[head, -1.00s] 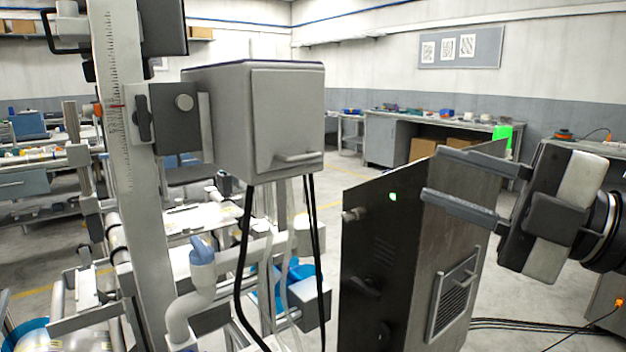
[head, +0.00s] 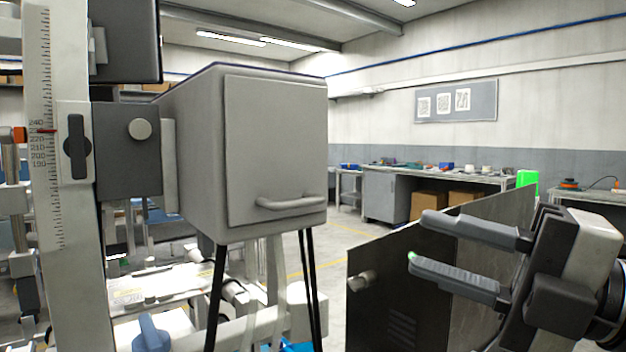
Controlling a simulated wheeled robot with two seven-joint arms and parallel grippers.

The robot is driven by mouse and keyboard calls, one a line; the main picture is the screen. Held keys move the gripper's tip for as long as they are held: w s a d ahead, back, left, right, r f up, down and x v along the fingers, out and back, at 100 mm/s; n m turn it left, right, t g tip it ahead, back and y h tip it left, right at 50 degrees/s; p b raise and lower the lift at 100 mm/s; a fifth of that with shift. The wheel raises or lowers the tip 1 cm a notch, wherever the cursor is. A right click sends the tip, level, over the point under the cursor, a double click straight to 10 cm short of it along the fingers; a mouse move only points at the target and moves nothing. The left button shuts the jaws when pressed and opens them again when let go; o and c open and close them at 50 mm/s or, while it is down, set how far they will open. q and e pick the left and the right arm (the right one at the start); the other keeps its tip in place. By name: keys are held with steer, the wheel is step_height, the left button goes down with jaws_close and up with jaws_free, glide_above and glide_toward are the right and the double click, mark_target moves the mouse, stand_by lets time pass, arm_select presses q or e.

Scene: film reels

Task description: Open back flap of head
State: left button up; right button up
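The head is a grey box (head: 188,165) mounted on the ruled column at left. Its flap (head: 275,140) faces me and looks shut, lying flush with the box. A bar handle (head: 291,202) runs along the flap's lower edge. My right gripper (head: 428,242) is to the right of the box and a little lower, apart from the handle. Its two fingers are spread and empty, pointing left. My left gripper is not in view.
A dark metal cabinet (head: 395,300) stands below and behind my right gripper. The ruled column (head: 58,215) with a clamp holds the box at left. Black cables (head: 312,285) hang under the box. A workbench (head: 385,190) stands far back.

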mark_target(303, 204)
steer(key=p+x, duration=0.3)
steer(key=x, duration=1)
steer(key=shift+w+a, duration=0.15)
steer(key=shift+a, duration=0.1)
steer(key=shift+c, duration=0.3)
jaws_close()
